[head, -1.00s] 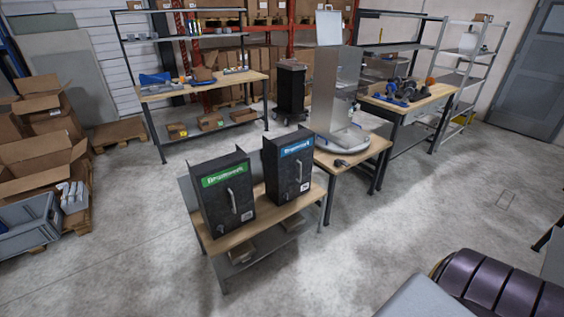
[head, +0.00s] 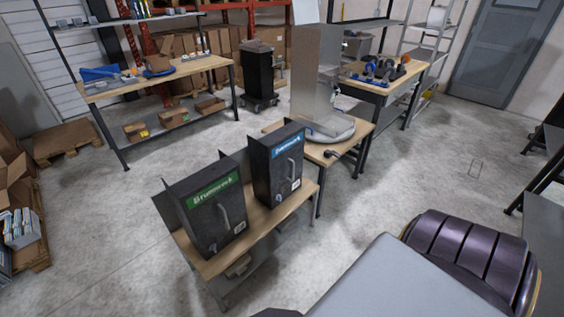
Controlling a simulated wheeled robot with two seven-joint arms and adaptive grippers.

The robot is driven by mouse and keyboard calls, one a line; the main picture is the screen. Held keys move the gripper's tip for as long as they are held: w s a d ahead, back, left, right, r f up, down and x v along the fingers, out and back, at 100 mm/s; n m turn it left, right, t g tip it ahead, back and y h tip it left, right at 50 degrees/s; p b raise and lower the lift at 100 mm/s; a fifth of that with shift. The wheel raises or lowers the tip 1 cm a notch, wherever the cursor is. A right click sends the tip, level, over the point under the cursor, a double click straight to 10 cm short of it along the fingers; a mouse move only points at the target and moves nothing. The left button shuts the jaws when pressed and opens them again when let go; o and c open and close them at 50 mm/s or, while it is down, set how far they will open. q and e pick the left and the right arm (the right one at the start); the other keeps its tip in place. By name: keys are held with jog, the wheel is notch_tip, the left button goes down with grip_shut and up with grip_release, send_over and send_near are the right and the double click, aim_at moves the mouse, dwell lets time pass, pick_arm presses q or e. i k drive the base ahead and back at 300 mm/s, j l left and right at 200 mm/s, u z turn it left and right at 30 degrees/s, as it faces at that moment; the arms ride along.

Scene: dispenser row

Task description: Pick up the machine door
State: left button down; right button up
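Two dark machine doors stand upright side by side on a low wooden-topped bench (head: 262,222). One machine door (head: 205,221) has a green label strip and a pale vertical handle. The other machine door (head: 272,180) has a blue label strip and a similar handle, and stands to the right and slightly farther back. I cannot tell from the frames which one is meant. Neither of my grippers is in view.
A small table (head: 343,144) with a tall metal machine (head: 316,80) stands behind the bench. A workbench (head: 160,82), a black bin (head: 258,72) and a second workbench (head: 420,75) stand farther back. Grey floor (head: 410,185) is clear to the right of the bench.

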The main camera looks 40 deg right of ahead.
aim_at(276, 159)
jog(key=i+j+z, duration=0.1)
jog(key=i+z, duration=0.15)
jog(key=i, duration=0.15)
jog(key=i+j+z, duration=0.25)
jog(key=i, duration=0.15)
jog(key=i+j+z, duration=0.25)
jog(key=i, duration=0.15)
